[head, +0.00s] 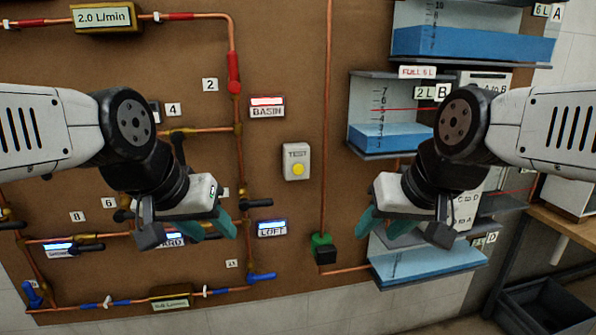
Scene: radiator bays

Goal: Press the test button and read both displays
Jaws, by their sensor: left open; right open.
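The test button is a yellow disc (298,170) on a pale box (296,150) labelled TEST, fixed to the brown board. One display (103,16) at the top left reads 2.0 L/min. A second, similar brass-coloured display (171,303) sits on the lower pipe; its text is too small to read. My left gripper (208,230) is open and empty, below and left of the button. My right gripper (388,225) is open and empty, below and right of it. Neither gripper covers the button.
The BASIN plate (267,107) shows red and the LOFT plate (272,228) shows blue. Copper pipes with red and blue valves run across the board (290,60). Blue-filled tanks (470,45) stand at right. A dark crate (545,308) is at the lower right.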

